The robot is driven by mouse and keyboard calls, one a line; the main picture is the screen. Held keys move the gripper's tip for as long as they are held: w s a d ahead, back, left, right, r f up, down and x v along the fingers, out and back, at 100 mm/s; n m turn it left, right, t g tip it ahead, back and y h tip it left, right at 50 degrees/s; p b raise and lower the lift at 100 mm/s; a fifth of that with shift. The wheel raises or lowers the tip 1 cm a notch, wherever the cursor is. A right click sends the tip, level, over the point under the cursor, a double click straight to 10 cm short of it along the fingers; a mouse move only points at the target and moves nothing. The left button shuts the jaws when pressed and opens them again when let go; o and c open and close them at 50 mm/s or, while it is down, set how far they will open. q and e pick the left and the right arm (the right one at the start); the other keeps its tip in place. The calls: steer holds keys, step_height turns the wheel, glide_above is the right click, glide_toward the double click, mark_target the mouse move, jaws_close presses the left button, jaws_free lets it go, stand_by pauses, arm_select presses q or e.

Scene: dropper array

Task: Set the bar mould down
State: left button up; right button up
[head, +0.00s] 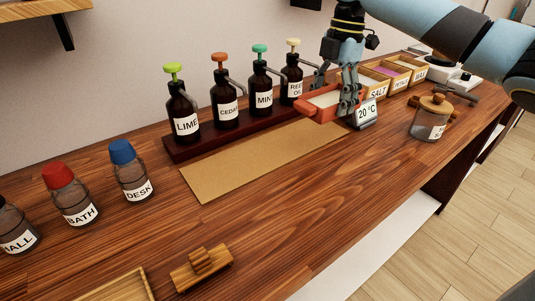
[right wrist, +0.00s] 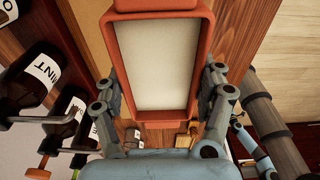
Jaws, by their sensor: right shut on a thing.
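The bar mould (head: 322,116) is an orange-red rectangular mould with a pale cream filling. It is near the far end of the tan mat (head: 250,168), close to the red bottle stand. My right gripper (head: 347,104) is shut on it from above. In the right wrist view the mould (right wrist: 160,14) appears between the two fingers of the right gripper (right wrist: 162,90), its long sides against them. It looks level; its underside is hidden, so I cannot tell whether it touches the surface.
Dropper bottles (head: 226,106), including LIME and CEDAR, line the stand (head: 210,142) behind the mat. A 20 °C display (head: 366,115) stands close right of the mould, with labelled boxes (head: 377,90) behind and a lidded jar (head: 430,118) farther right. The mat is clear.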

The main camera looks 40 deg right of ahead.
steer(key=shift+s+d+f, duration=0.15)
steer(key=shift+s+f, duration=0.05)
steer(key=shift+f, duration=0.05)
steer(key=shift+w+a+f, duration=0.15)
steer(key=shift+a+f, duration=0.1)
glide_above(277, 154)
steer(key=f, duration=0.6)
steer(key=shift+w+d+f, duration=0.1)
steer(key=shift+d+f, duration=0.05)
steer(key=shift+d, duration=0.05)
steer(key=shift+f+p, duration=0.3)
steer(key=shift+f, duration=1.75)
steer(key=o, duration=1.4)
steer(key=shift+f, duration=0.1)
